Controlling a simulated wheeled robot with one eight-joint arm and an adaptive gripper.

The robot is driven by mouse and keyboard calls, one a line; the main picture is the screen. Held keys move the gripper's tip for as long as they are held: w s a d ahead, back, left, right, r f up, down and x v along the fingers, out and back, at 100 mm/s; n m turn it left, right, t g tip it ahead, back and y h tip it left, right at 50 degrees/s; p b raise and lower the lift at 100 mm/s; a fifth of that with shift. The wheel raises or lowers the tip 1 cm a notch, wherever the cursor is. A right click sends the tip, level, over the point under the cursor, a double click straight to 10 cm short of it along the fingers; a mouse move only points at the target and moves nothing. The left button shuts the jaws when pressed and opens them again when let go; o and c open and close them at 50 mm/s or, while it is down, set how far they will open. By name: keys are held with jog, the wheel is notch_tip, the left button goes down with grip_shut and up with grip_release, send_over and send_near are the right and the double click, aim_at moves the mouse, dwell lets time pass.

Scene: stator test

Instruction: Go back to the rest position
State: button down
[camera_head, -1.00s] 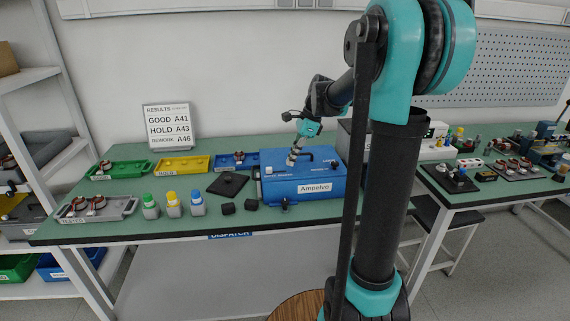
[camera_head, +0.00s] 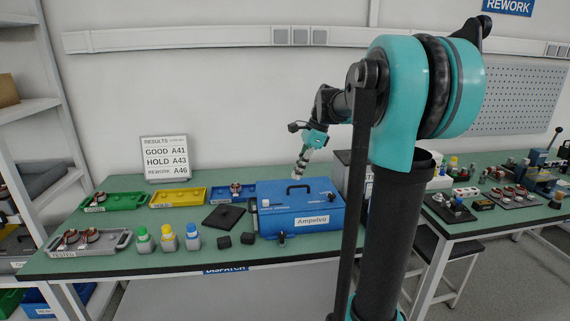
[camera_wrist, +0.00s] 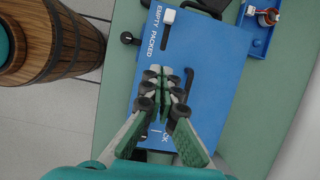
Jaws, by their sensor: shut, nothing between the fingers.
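My gripper (camera_head: 300,176) is above the blue Ampelvo box (camera_head: 312,222) on the green table (camera_head: 150,268). Its fingers point down and are together, with nothing held between them. In the wrist view, my gripper (camera_wrist: 165,80) hangs over the blue box's lid (camera_wrist: 208,60), which is marked EMPTY and PACKED. The box is closed and has a black handle (camera_head: 298,187) on top.
Green (camera_head: 100,208), yellow (camera_head: 165,204) and blue trays (camera_head: 220,197), a grey tray (camera_head: 70,249) and several capped bottles (camera_head: 168,240) stand left of the box. A results sign (camera_head: 165,172) stands behind. A wooden barrel (camera_wrist: 75,45) is on the floor.

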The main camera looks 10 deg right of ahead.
jog(key=s+d+f+n+t+h, duration=0.3)
jog(key=s+f+n+t+h, duration=0.1)
jog(key=s+f+n, duration=1.3)
jog(key=s+f, duration=0.5)
jog(key=shift+s+n, duration=0.2)
jog(key=shift+n, duration=0.1)
